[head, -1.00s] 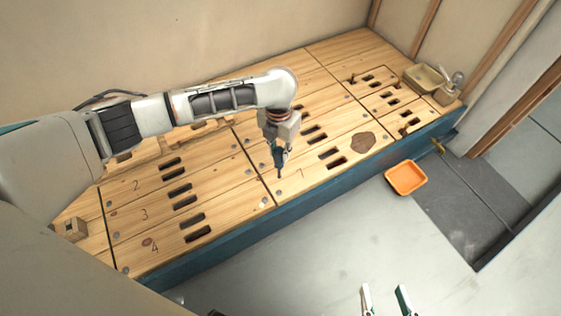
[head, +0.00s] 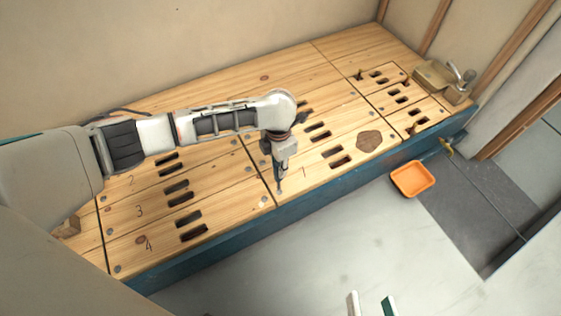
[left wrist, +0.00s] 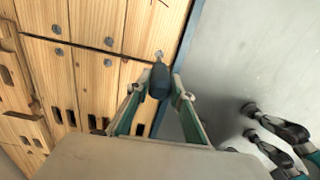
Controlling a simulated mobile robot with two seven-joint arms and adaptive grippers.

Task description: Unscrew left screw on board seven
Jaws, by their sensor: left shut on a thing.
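Board seven (head: 318,172) is the front wooden plank right of the dark seam, with a faint 7 and two slots. My left gripper (head: 281,172) hangs over its left end, pointing down. It is shut on a dark blue driver; the handle (left wrist: 160,82) shows between the fingers in the left wrist view. The driver's tip is at the left screw (left wrist: 158,54), near the front corner of the board. In the head view the tip covers that screw, and I cannot tell if it is seated. My right gripper (head: 371,306) is open and empty over the floor.
Boards with slots and grey screws cover the bench, with a blue front edge (head: 215,259). An orange tray (head: 413,180) lies right of the bench front. Open floor lies in front.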

